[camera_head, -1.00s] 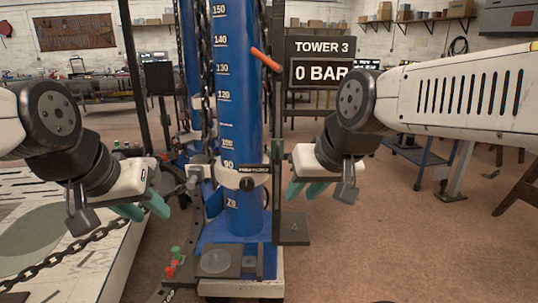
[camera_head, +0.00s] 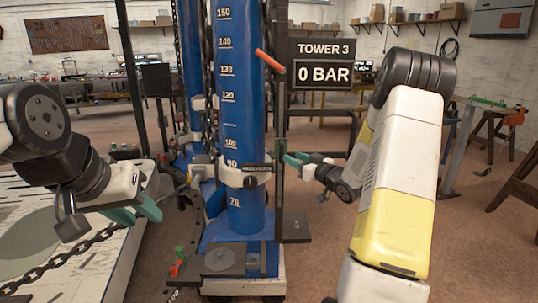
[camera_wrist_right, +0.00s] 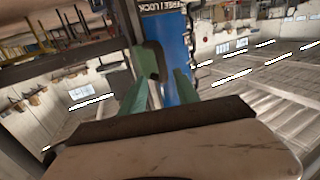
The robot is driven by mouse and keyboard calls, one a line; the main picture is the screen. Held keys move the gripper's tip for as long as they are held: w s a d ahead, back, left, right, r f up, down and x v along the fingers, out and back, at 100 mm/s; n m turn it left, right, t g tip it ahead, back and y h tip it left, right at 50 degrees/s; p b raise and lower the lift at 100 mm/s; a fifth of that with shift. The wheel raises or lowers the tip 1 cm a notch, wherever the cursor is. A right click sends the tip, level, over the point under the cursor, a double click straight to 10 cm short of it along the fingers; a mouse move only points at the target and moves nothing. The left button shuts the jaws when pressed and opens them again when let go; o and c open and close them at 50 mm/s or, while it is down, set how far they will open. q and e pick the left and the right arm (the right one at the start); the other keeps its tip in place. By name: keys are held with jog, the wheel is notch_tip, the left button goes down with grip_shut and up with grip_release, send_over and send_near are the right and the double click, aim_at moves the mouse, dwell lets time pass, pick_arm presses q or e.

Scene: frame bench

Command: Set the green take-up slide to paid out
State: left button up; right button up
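The green take-up slide (camera_head: 281,147) sits on the dark upright rail at the right side of the blue tower (camera_head: 240,120). My right gripper (camera_head: 293,159) reaches in from the right, with its teal fingertips beside the slide. In the right wrist view, its fingers (camera_wrist_right: 161,88) are apart, and a dark green part (camera_wrist_right: 151,60), apparently the slide, shows at their tips in front of the blue tower. I cannot tell whether they touch it. My left gripper (camera_head: 137,211) is left of the tower, its teal fingers apart and empty.
A white collar (camera_head: 235,175) rings the tower. An orange lever (camera_head: 269,60) sticks out higher up. A sign (camera_head: 325,62) reads "TOWER 3, 0 BAR". A chain (camera_head: 60,265) lies at lower left. Small red and green parts (camera_head: 178,261) stand near the tower base.

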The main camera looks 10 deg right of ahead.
aim_at(283, 153)
jog(key=shift+y, duration=0.4)
jog(key=x, duration=0.7)
jog(key=shift+w+a+f, duration=0.2)
jog(key=shift+w+f, duration=0.05)
grip_shut()
dwell(0.9)
